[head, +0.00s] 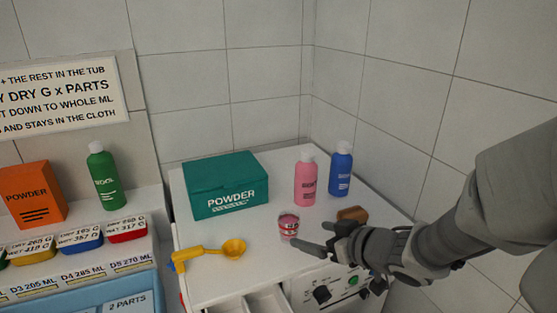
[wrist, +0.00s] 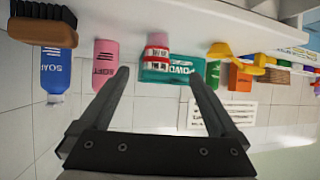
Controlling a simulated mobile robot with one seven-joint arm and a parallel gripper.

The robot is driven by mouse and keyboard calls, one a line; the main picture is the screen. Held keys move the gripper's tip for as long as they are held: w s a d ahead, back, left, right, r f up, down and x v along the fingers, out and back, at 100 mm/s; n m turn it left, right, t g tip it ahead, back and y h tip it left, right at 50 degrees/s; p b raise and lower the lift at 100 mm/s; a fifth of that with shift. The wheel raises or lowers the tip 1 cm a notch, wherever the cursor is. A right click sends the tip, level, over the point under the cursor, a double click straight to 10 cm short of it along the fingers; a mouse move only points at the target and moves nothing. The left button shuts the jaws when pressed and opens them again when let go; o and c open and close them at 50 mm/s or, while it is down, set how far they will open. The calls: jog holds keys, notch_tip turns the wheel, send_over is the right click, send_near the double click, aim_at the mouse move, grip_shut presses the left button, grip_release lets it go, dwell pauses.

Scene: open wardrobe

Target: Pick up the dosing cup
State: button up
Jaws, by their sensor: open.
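The dosing cup, a small pink and white cup with dark markings (head: 288,226), stands upright on the white machine top (head: 205,280). In the wrist view, which is upside down, the cup (wrist: 157,46) appears beyond my fingertips and between their lines. My gripper (head: 318,237) is open and empty, low over the top, just right of the cup in the head view. Both fingers (wrist: 157,75) show spread apart in the wrist view. No contact with the cup is visible.
A green powder box (head: 225,185), pink bottle (head: 306,180) and blue bottle (head: 340,170) stand behind the cup. A yellow scoop (head: 234,249) lies left of it. A brown brush (head: 352,214) lies behind my gripper. An open drawer (head: 268,301) is at the front.

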aim_at(293, 230)
jog(key=shift+w+a+r+p, duration=0.1)
jog(key=shift+w+a+p, duration=0.25)
jog(key=shift+p, duration=0.4)
jog(key=shift+w+a+f+p, duration=0.2)
jog(key=shift+w+f+p, duration=0.25)
jog(key=shift+p, duration=0.65)
jog(key=b+x, duration=0.1)
jog(key=x, duration=0.5)
jog(key=shift+w+f+b, duration=0.1)
jog(key=shift+f+b, duration=0.2)
jog(key=shift+w+p+x, duration=0.25)
jog(key=shift+p+x, duration=0.1)
jog(key=shift+x, duration=2.75)
jog(key=shift+d+r, duration=0.15)
jog(key=shift+r, duration=0.1)
jog(key=c, duration=1.5)
